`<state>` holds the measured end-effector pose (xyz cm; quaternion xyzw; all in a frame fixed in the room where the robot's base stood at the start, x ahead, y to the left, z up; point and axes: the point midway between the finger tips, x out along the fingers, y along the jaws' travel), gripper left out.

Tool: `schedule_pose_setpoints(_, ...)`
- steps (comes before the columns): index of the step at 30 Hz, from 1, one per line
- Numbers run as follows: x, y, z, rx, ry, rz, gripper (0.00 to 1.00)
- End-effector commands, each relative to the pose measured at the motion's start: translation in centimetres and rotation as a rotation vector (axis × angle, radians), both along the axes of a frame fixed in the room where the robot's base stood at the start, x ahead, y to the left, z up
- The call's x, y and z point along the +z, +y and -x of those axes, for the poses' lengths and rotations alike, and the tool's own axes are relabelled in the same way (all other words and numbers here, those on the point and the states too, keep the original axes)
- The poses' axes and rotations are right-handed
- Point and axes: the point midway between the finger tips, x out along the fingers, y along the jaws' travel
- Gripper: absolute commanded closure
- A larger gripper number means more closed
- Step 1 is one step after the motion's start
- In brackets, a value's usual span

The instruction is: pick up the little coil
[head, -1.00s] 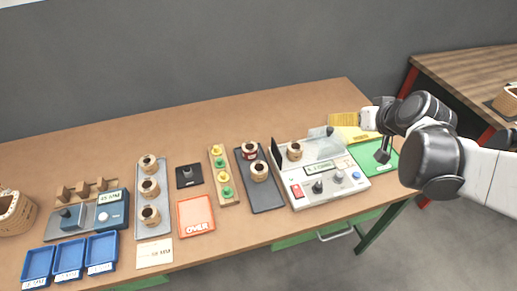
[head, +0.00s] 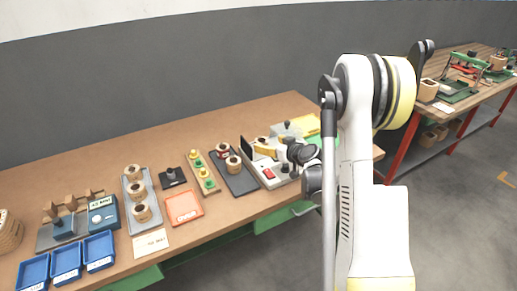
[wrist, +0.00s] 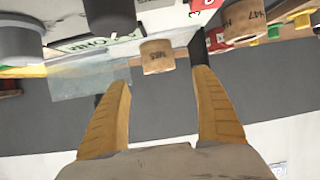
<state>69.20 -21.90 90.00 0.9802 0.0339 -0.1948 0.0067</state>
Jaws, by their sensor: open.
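In the wrist view, a small tan coil (wrist: 157,57) with dark marks on its side stands just beyond my fingertips, roughly centred between them. My gripper (wrist: 160,80) is open and empty, with a yellow finger on either side. Two more coils, one (head: 222,151) behind the other (head: 233,166), are on the dark tray (head: 241,186). A larger-looking coil (wrist: 243,20) is at the upper right of the wrist view.
Dark round knobs (wrist: 109,15) of the tester rise close to the fingers at upper left. An upright black panel (head: 246,149) stands at the tester's left edge. Further left are a green-and-yellow peg strip (head: 203,173), a red tray (head: 183,207) and a grey coil tray (head: 136,207).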

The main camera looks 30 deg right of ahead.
Motion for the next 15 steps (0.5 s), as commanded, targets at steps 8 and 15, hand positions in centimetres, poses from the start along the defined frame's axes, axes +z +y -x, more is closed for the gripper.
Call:
schedule_pose_setpoints(8, -1.5, 0.2, -2.6, 0.001, 0.000, 0.000, 0.24)
schedule_pose_setpoints(15, -3.1, 0.3, -5.9, 0.002, 0.001, 0.000, 0.24)
